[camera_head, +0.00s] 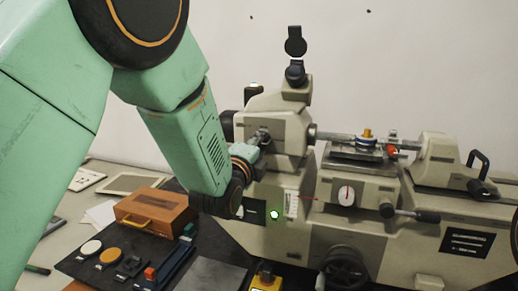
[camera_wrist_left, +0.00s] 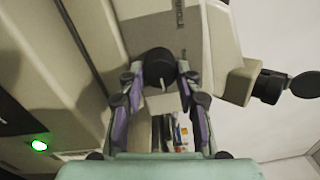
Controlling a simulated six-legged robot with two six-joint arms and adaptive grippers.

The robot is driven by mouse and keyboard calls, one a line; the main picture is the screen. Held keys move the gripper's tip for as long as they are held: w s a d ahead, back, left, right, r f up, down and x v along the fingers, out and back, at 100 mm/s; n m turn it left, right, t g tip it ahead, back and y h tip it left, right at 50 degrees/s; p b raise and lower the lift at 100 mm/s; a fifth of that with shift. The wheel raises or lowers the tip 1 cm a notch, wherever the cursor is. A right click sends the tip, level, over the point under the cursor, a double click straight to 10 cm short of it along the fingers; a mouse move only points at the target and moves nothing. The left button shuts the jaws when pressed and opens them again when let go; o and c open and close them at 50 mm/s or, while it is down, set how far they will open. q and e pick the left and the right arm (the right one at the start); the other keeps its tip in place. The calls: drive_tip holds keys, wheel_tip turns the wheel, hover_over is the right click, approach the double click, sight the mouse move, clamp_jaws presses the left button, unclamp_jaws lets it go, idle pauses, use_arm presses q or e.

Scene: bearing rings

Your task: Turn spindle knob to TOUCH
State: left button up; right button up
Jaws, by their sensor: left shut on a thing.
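The spindle knob (camera_wrist_left: 159,66) is a dark round knob with a light pointer on the beige machine's face. In the left wrist view my left gripper (camera_wrist_left: 161,78) has its purple-sided fingers on both sides of the knob, shut on it. In the head view my left gripper (camera_head: 262,138) reaches the machine's headstock (camera_head: 282,122), and the knob is mostly hidden there. The label lettering above the knob is too small and cut off to read. My right gripper does not show.
A green lamp (camera_head: 274,214) glows on the machine front. A dial gauge (camera_head: 346,195) and a black handwheel (camera_head: 345,268) are to the right. A wooden box (camera_head: 152,212) and a dark tray (camera_head: 75,265) with several parts lie at the left.

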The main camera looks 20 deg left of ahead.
use_arm(q)
drive_tip(key=shift+r+m, duration=0.15)
drive_tip(key=shift+m, duration=0.15)
drive_tip(key=o, duration=1.2)
drive_tip(key=shift+w, duration=0.1)
drive_tip(key=shift+c, duration=0.2)
drive_tip(key=s, duration=1.2)
drive_tip(key=shift+a+f, duration=0.2)
drive_tip(key=shift+f, duration=0.15)
drive_tip(key=shift+s, duration=0.1)
